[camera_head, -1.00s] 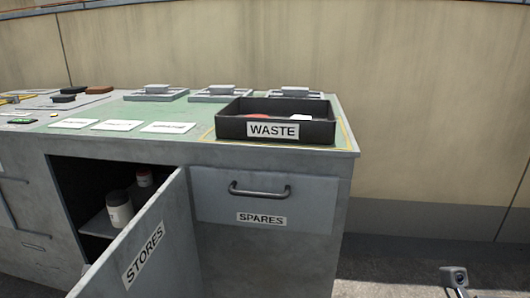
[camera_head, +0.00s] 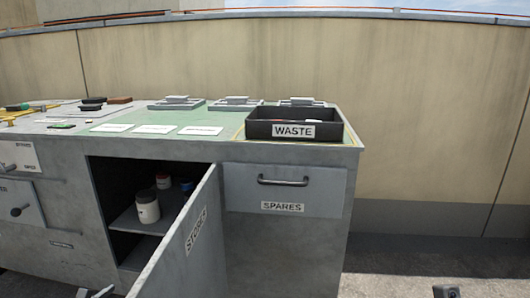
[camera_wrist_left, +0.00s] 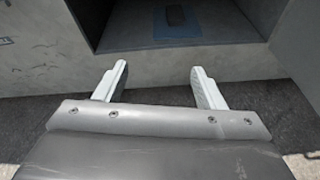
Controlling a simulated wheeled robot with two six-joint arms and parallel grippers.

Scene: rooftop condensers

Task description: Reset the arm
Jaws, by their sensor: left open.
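My left gripper (camera_wrist_left: 160,78) shows in the left wrist view with its two pale fingers spread wide and nothing between them. The fingers point towards an opening in a grey front, apart from it. In the head view only light tips of this gripper (camera_head: 95,292) show at the bottom left edge, low in front of the grey bench (camera_head: 270,232). At the bottom right of the head view a small dark part of mine shows, but no right fingers.
The STORES door (camera_head: 190,240) stands open, jutting towards me. Inside are a white jar (camera_head: 147,208) and smaller containers. The SPARES drawer (camera_head: 285,190) is shut. A black WASTE tray (camera_head: 340,131) sits on top. Floor at right is clear.

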